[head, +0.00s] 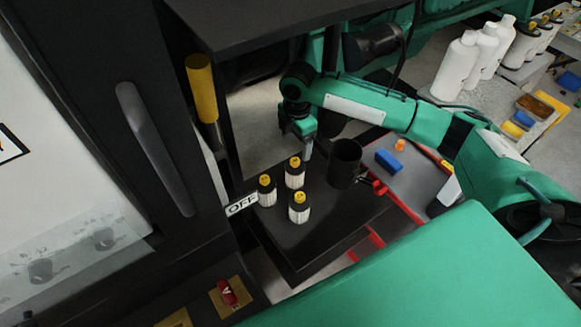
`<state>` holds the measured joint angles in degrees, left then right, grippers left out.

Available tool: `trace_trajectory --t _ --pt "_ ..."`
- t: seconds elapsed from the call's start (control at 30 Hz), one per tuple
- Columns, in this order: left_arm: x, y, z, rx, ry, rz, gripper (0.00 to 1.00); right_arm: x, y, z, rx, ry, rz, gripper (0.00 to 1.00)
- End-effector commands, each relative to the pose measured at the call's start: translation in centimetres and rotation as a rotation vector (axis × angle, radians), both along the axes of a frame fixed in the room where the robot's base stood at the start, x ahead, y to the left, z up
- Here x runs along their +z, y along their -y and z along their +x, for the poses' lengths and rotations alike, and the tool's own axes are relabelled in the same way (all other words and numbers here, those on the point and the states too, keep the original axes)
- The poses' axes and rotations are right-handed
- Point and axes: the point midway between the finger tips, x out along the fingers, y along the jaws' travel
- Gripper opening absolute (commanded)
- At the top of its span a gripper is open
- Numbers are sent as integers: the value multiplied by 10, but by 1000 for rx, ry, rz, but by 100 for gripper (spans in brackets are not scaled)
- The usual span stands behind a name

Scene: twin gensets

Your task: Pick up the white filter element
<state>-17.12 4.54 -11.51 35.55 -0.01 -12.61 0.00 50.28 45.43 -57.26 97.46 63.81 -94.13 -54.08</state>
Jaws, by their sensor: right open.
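Three white ribbed filter elements with black upper parts and yellow tops stand upright on a dark platform (325,237) in the head view. One filter element (268,196) is at the left, one (295,178) at the back and one (299,213) at the front. My right gripper (306,146) is open and points down just behind the back filter element, apart from the front and left ones. Whether it touches the back one, I cannot tell. My left gripper is not in view.
A black cup (345,163) stands right of the filters. Beyond it are a blue block (388,160) and a small orange piece (399,145). A dark cabinet with a yellow cylinder (201,88) borders the left. White bottles (456,66) stand on a far table.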

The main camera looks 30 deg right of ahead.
Motion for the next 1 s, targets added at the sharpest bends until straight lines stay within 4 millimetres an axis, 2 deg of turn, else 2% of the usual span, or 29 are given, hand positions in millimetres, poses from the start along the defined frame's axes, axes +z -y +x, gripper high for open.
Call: trace_trajectory --t 0.1,0.2,0.27,0.6,0.8,1.0 --pt "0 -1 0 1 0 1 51 12 13 5 12 -10 -11 82" --pt "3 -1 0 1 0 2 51 9 17 6 17 -16 -14 82" --pt "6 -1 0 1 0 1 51 2 17 6 17 -18 -15 82" --pt "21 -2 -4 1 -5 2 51 -60 15 6 17 -16 -14 82" --pt "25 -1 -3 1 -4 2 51 -73 14 6 18 -15 -14 82" --pt "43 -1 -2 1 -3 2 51 -94 6 6 17 -16 -14 82"
